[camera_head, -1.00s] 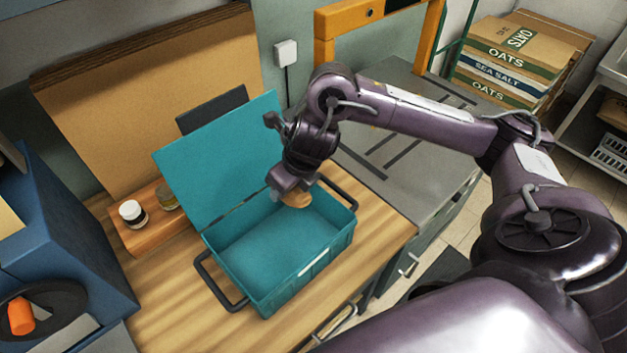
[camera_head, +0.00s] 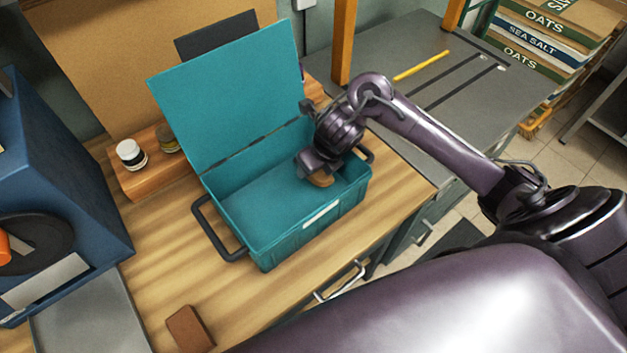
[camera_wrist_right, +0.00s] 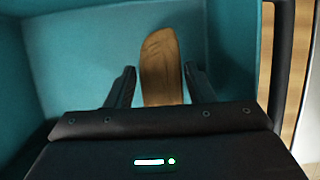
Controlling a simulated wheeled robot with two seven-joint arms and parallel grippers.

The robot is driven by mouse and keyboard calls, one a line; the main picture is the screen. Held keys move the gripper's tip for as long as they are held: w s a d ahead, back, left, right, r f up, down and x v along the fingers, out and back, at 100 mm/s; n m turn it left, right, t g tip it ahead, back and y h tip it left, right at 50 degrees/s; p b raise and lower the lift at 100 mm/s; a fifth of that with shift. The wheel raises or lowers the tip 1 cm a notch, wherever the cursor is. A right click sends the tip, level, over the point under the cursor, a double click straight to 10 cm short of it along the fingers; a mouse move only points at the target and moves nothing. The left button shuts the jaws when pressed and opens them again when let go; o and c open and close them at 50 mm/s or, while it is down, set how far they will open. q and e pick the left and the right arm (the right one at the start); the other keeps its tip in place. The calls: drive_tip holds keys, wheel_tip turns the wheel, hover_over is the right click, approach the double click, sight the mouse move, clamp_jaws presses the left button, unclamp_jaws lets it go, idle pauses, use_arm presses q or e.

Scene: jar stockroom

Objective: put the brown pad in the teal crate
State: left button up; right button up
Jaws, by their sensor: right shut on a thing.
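The teal crate (camera_head: 285,240) stands on the wooden worktop with its lid (camera_head: 230,85) open and leaning back. My right gripper (camera_head: 314,170) is over the right part of the crate, reaching down inside it. It is shut on the brown pad (camera_head: 321,181), a tan-brown piece with a rounded end. In the right wrist view the pad (camera_wrist_right: 162,65) sits between the two fingers (camera_wrist_right: 160,82), with the crate's teal inside (camera_wrist_right: 75,60) around it. I cannot tell whether the pad touches the crate floor. My left gripper is not in view.
A dark brown block (camera_head: 190,330) lies on the worktop near the front. Jars (camera_head: 131,154) stand on a wooden stand left of the crate. A blue unit (camera_head: 60,180) is at the left. Black handles (camera_head: 219,230) stick out at the crate's ends. The worktop's front is mostly clear.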

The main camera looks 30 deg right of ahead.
sight(314, 176)
drive_tip(key=shift+f+b, duration=0.65)
drive_tip(key=shift+f, duration=1.6)
drive_tip(key=shift+f, duration=0.2)
drive_tip(key=o, duration=0.9)
drive_tip(key=shift+o, duration=0.2)
drive_tip(key=shift+r, duration=0.1)
